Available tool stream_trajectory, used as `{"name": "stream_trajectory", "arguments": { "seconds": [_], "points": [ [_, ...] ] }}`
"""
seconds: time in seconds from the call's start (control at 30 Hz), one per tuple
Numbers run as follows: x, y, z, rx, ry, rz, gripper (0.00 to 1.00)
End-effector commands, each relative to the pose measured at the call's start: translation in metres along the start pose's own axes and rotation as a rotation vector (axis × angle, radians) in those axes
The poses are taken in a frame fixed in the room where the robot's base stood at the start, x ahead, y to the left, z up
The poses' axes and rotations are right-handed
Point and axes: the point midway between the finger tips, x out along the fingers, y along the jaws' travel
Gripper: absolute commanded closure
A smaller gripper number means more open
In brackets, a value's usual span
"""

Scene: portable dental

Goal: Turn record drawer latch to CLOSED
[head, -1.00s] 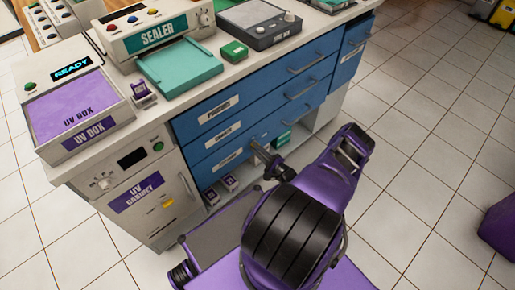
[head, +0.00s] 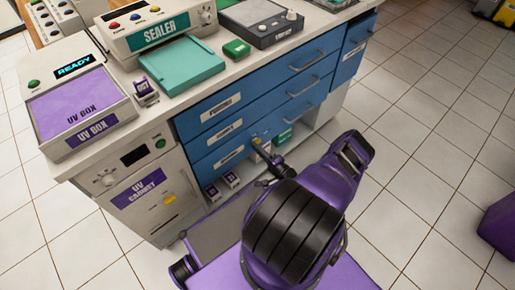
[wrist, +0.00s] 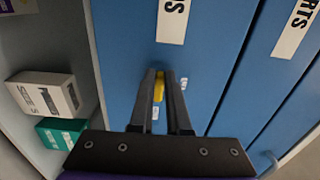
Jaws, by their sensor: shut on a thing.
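The yellow latch (wrist: 158,88) sits on the face of a blue drawer (wrist: 125,45) in the wrist view. My gripper (wrist: 159,76) is shut on it, with one dark finger on each side. In the head view my gripper (head: 257,145) reaches the lowest blue drawer (head: 218,158) of the cabinet. The latch's exact angle is hard to tell, as the fingers partly cover it.
The UV cabinet (head: 140,185) stands left of the drawers. The counter above carries the sealer (head: 160,38) and UV box (head: 80,112).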

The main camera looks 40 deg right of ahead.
Motion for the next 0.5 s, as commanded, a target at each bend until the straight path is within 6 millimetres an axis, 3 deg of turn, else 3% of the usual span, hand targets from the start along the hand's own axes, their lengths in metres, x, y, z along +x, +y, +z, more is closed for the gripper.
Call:
{"name": "stream_trajectory", "arguments": {
  "seconds": [0.43,0.47,0.5],
  "points": [
    [-0.0001,0.0004,-0.0006,-0.011,0.001,0.0,1.0],
    [-0.0001,0.0004,-0.0006,-0.011,0.001,0.0,0.81],
    [-0.0001,0.0004,-0.0006,-0.011,0.001,0.0,0.74]
  ]
}}
